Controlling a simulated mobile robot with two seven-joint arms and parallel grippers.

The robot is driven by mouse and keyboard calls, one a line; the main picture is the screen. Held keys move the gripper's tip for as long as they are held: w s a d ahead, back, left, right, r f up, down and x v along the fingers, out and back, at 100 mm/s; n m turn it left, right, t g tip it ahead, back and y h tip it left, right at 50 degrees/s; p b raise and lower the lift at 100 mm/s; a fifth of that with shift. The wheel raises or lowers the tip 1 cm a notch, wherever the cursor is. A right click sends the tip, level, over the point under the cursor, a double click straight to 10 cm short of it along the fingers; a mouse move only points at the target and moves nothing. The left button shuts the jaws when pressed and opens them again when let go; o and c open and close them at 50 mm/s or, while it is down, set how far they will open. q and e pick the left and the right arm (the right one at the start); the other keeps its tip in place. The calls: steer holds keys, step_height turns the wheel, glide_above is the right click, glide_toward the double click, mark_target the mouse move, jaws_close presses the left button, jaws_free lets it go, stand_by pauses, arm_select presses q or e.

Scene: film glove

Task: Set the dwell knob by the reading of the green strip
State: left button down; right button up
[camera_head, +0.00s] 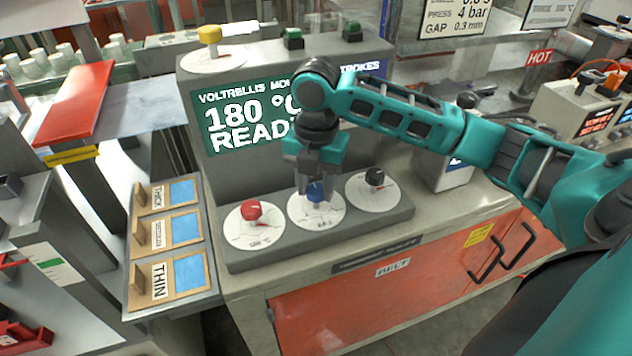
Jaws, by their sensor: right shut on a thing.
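A grey panel (236,252) carries three knobs on white dials: a red knob (251,210) at left, a blue knob (317,191) in the middle and a black knob (375,178) at right. The dial lettering is too small to read surely, so I cannot tell which is the dwell knob. My right gripper (317,185) comes from above and is shut on the blue knob, partly hiding it. A green strip (48,264) lies on a white plate at far left; its reading is too small to tell. My left gripper is not in view.
The screen (235,125) shows "180 °C" and READY, partly hidden by my right arm. A sign (468,20) reads PRESS 4 bar, GAP 0.3 mm. Sample cards (168,278), one marked THIN, stand left of the panel. Orange doors (370,300) are below it.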

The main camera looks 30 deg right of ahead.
steer(key=c, duration=0.4)
steer(key=shift+o, duration=0.2)
